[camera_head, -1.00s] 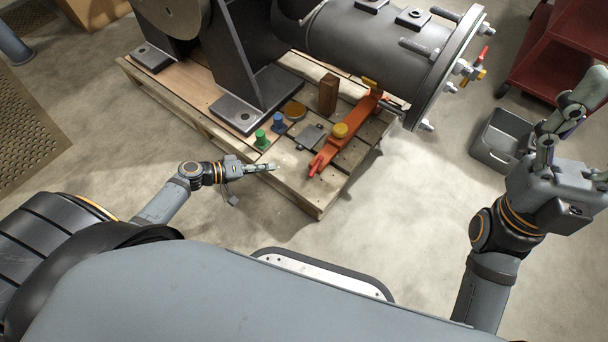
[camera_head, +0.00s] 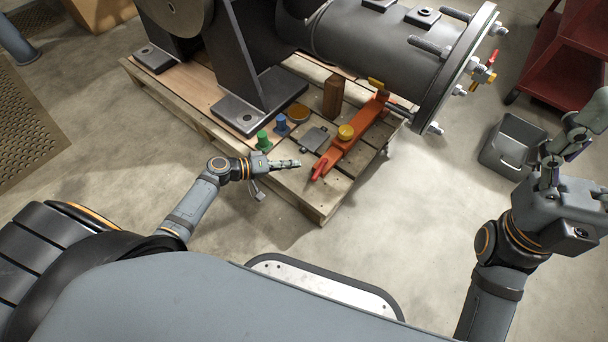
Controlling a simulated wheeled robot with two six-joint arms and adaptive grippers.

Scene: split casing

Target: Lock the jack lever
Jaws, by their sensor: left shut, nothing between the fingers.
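An orange jack (camera_head: 355,143) lies on the wooden pallet beneath the grey cylinder, with a yellow round knob (camera_head: 345,131) on top. Its red lever (camera_head: 320,168) is at the near end, close to the pallet's front edge. My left gripper (camera_head: 298,163) is shut and empty, just left of the red lever and pointing toward it, with a small gap between them in the picture. My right gripper (camera_head: 567,145) is at the right, far from the jack; its fingers appear spread apart, with nothing seen between them.
On the pallet (camera_head: 318,213) stand a green knob piece (camera_head: 263,141), a blue one (camera_head: 281,126), a wooden block (camera_head: 333,97) and a flat grey plate (camera_head: 314,139). The big flanged cylinder (camera_head: 385,45) overhangs the jack. A grey bin (camera_head: 512,145) and red cart (camera_head: 565,60) stand right.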

